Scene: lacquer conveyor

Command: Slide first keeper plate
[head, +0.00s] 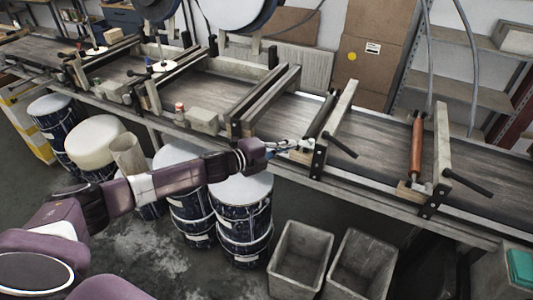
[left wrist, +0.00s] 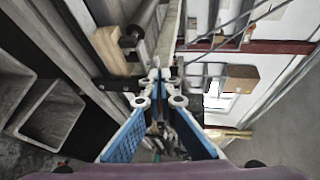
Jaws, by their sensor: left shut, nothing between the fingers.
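My left gripper (head: 292,146) reaches from the left to the front edge of the conveyor (head: 375,130). Its fingers are shut with nothing between them. The tips are at the near end of a dark roller (head: 322,114), beside a wooden block (head: 301,157) and a black bracket (head: 318,162). In the left wrist view the closed fingertips (left wrist: 154,82) are just right of and below the wooden block (left wrist: 112,50) and roller end (left wrist: 130,37). I cannot clearly make out the keeper plate or whether the tips touch it. My right gripper is not in view.
An orange roller (head: 416,150) with its own bracket (head: 428,203) and black handle (head: 468,182) is farther right. Another black handle (head: 340,145) juts out close to the gripper. Blue drums (head: 243,225) and grey bins (head: 301,258) stand below the conveyor.

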